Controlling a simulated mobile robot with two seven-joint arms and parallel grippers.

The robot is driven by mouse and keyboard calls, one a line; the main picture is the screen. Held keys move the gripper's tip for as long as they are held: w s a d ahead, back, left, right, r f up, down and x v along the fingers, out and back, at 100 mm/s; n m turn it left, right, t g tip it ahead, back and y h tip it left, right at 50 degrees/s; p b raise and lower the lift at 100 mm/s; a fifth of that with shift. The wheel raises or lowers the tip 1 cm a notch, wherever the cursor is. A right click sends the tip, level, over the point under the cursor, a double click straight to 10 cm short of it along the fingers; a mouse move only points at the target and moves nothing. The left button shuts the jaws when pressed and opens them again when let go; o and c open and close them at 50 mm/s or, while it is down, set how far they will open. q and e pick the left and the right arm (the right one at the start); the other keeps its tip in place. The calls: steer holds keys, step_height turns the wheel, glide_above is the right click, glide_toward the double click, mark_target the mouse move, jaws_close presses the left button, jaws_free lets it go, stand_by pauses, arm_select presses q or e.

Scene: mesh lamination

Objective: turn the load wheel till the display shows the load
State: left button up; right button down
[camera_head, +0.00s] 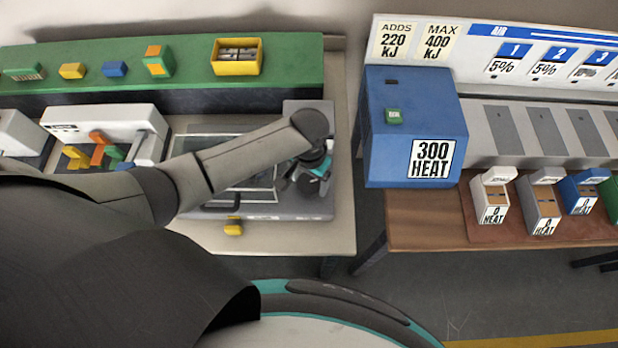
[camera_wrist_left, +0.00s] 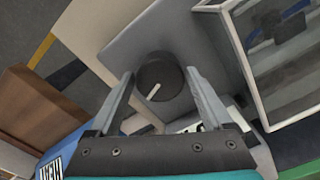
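The load wheel (camera_wrist_left: 164,88) is a dark round knob with a white pointer line, on a grey panel in the left wrist view. My left gripper (camera_wrist_left: 160,73) is open, with one finger on each side of the wheel; I cannot tell whether they touch it. In the head view my left gripper (camera_head: 308,182) is over the right end of the grey machine (camera_head: 285,210) and hides the wheel. A pale panel with dark marks (camera_wrist_left: 205,122) is partly hidden behind the right finger; I cannot tell whether it is the display. No load reading is legible. My right gripper is not in view.
A blue box (camera_head: 385,155) marked 300 HEAT stands right of a gap between the tables. A white rack with coloured pieces (camera_head: 105,130) is at left. A green shelf (camera_head: 180,85) with small blocks and a yellow tray (camera_head: 220,66) runs along the back.

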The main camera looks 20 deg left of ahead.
arm_select(q)
steer(key=c, duration=1)
steer(key=shift+r, duration=0.1)
steer(key=shift+m+p, duration=0.8)
steer(key=shift+m, duration=0.2)
steer(key=shift+m+p, duration=0.7)
steer(key=shift+m, duration=0.5)
steer(key=shift+m+p, duration=0.45)
steer(key=shift+m, duration=0.75)
steer(key=shift+m+p, duration=0.3)
steer(key=shift+m, duration=1)
